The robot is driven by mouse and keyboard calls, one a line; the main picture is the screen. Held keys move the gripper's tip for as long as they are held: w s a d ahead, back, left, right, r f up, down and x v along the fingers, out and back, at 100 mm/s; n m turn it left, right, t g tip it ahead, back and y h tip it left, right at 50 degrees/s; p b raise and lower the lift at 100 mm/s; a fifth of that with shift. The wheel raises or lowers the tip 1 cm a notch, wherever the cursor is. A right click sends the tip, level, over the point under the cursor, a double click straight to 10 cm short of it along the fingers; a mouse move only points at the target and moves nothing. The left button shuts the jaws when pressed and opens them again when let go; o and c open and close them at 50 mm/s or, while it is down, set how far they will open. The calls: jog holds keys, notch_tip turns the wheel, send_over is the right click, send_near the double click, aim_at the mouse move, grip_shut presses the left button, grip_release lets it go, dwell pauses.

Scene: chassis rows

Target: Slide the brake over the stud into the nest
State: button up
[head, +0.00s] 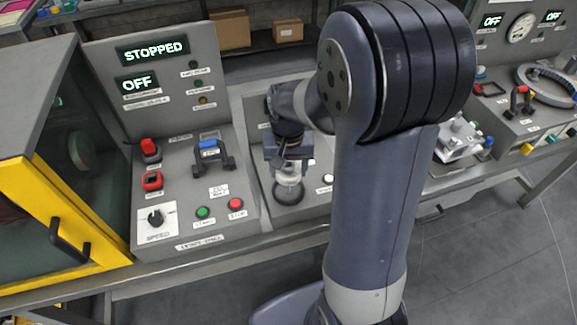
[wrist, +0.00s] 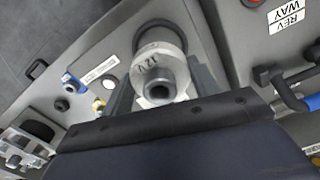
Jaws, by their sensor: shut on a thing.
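The brake (head: 288,172) is a pale metal cylinder held upright in my gripper (head: 288,160). In the wrist view the brake (wrist: 168,83), marked "12V", shows its round collar with a dark bore, between the two dark fingers. The nest (head: 289,194) is a dark round ring on the grey sloped panel, directly under the brake. In the wrist view part of a dark ring (wrist: 158,27) shows behind the brake. The stud is hidden. I cannot tell whether the brake touches the nest.
A control panel (head: 178,185) with a red-and-black switch, knob and buttons stands left of the nest; its displays read STOPPED and OFF. A yellow-framed cabinet (head: 80,235) is at far left. A metal fixture (head: 458,138) is right of my arm, which blocks part of the bench.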

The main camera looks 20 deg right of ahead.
aim_at(289, 192)
jog(key=shift+f, duration=0.3)
dwell(0.4)
jog(key=shift+f+b, duration=2.35)
jog(key=shift+f, duration=0.4)
jog(key=o, duration=1.4)
notch_tip(289, 192, up, 11)
jog(key=shift+f, duration=0.1)
notch_tip(289, 192, down, 11)
jog(key=shift+r, duration=0.1)
jog(key=shift+r+p, duration=0.45)
jog(key=shift+r, duration=0.15)
